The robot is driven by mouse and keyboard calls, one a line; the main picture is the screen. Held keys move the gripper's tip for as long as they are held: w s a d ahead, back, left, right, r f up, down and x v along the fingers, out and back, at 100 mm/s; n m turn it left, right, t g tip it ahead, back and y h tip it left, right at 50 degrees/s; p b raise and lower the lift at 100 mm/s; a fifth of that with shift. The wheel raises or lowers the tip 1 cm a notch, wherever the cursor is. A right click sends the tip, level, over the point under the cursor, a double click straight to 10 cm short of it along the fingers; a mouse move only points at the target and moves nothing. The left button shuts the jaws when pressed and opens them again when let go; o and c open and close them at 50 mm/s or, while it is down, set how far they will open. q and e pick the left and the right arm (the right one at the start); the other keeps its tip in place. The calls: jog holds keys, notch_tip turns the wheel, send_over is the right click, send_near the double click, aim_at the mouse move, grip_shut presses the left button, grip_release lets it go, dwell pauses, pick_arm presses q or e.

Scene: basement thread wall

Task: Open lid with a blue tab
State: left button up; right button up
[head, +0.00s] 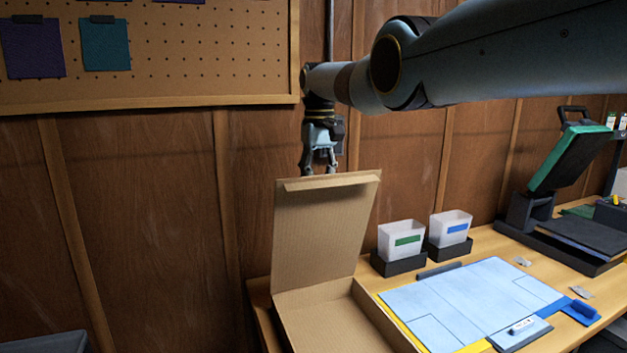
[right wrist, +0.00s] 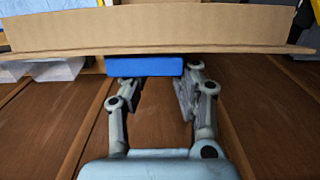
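A cardboard box (head: 378,330) stands at the table's left end, with its lid (head: 318,236) raised to about upright. In the right wrist view the lid's edge (right wrist: 160,30) crosses the top, with the blue tab (right wrist: 143,66) under it. The tab is hidden in the head view. My right gripper (head: 319,170) is just behind the lid's top edge, pointing down. In the right wrist view its two fingers (right wrist: 157,85) are apart, with the tab just beyond their tips. Contact with the tab cannot be told. My left gripper is out of view.
Two white bins, with a green label (head: 402,241) and a blue label (head: 450,228), stand right of the lid. A pale blue board (head: 470,300) lies in front of them. A black and green press (head: 560,160) stands far right. A wooden wall is close behind.

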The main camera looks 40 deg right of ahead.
jog(key=o, duration=0.4)
jog(key=shift+s+d+r, duration=0.3)
jog(key=shift+s, duration=0.25)
jog(key=shift+s+d+r, duration=0.25)
jog(key=shift+s+d, duration=0.05)
jog(key=shift+s, duration=0.25)
jog(key=o, duration=0.5)
jog(key=shift+s+a+r, duration=0.1)
jog(key=shift+a+r, duration=0.1)
jog(key=shift+a, duration=0.35)
jog(key=shift+o, duration=1)
jog(key=shift+f, duration=0.1)
jog(key=shift+d+f, duration=0.1)
jog(key=shift+d, duration=0.15)
jog(key=shift+r, duration=0.25)
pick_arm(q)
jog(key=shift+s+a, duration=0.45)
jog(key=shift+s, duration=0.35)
pick_arm(e)
notch_tip(320, 180, up, 11)
jog(key=shift+r, duration=0.2)
